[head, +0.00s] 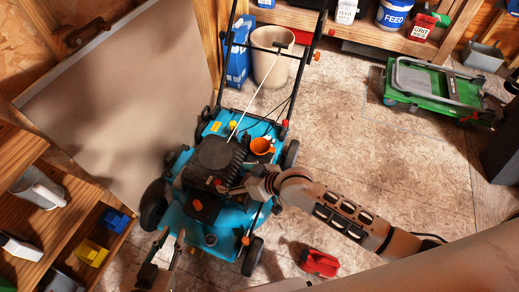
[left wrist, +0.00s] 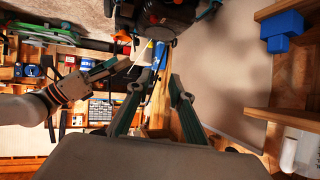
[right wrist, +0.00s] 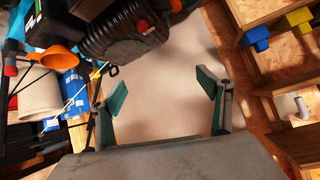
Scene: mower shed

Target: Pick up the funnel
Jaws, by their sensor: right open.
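The orange funnel (head: 262,146) sits on the blue lawn mower (head: 228,232), beside the black engine (head: 215,160), with its wide mouth up. It also shows in the right wrist view (right wrist: 60,58), left of the fingers. My right gripper (head: 226,190) is over the engine, to the left of and nearer than the funnel, apart from it. In the right wrist view its fingers (right wrist: 156,85) are spread with nothing between them. My left gripper (head: 168,250) is low at the mower's near left corner. Its fingers (left wrist: 162,85) stand apart and empty in the left wrist view.
The mower's handle bars (head: 300,95) rise behind the funnel. A beige bin (head: 272,70) stands beyond. A large board (head: 125,95) leans at left, above shelves with blue and yellow bins (head: 92,252). A red can (head: 320,263) lies on the floor. Open floor (head: 370,150) is at right.

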